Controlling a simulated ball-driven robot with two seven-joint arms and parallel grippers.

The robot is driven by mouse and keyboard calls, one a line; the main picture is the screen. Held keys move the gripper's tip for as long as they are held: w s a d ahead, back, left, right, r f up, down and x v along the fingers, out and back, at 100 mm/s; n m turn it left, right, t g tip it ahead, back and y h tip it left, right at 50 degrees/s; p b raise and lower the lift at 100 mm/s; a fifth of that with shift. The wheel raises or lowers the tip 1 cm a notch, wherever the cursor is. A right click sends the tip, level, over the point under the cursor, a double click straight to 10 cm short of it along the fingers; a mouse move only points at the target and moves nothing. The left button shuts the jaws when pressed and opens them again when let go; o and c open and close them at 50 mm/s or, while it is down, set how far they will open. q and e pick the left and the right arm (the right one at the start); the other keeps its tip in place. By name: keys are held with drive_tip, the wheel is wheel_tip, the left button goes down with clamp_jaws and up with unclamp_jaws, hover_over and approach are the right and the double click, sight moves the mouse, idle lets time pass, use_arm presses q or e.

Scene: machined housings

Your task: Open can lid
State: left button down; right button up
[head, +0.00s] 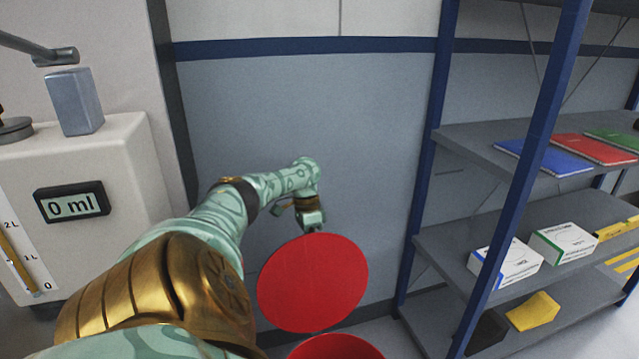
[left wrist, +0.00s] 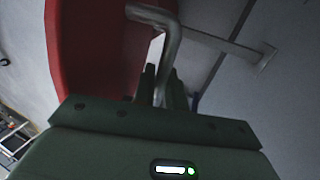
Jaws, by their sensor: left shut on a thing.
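The red round lid (head: 313,283) stands tilted up steeply, its flat face toward the head camera. The red can (head: 336,347) is below it, cut off by the bottom edge, with only its upper part in view. Whether the lid touches the can's rim I cannot tell. My left gripper (head: 312,226) is at the lid's top edge. In the left wrist view, its dark fingers (left wrist: 160,88) are shut on a bent grey metal bar (left wrist: 172,45) beside the red lid (left wrist: 85,55). My right gripper is not in view.
A blue-framed shelf (head: 510,225) on the right holds notebooks (head: 580,148), white boxes (head: 505,262) and a yellow block (head: 533,311). A white dispenser (head: 80,190) reading "0 ml" stands at the left, with a grey-blue block (head: 75,102) on top. A grey wall (head: 380,130) is behind the lid.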

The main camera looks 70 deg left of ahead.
use_arm(q)
drive_tip(key=shift+a+f, duration=0.1)
drive_tip(key=shift+f, duration=0.35)
drive_tip(key=shift+s+r, duration=0.1)
drive_tip(key=c, duration=1.7)
unclamp_jaws()
drive_tip(key=shift+a, duration=0.1)
drive_tip(key=shift+c, duration=0.2)
drive_tip(key=shift+o, duration=1.4)
drive_tip(key=shift+a+f, duration=0.2)
drive_tip(key=shift+r, duration=0.2)
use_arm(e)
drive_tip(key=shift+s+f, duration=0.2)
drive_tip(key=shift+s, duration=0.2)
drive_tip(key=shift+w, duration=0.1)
use_arm(q)
drive_tip(key=shift+a, duration=0.1)
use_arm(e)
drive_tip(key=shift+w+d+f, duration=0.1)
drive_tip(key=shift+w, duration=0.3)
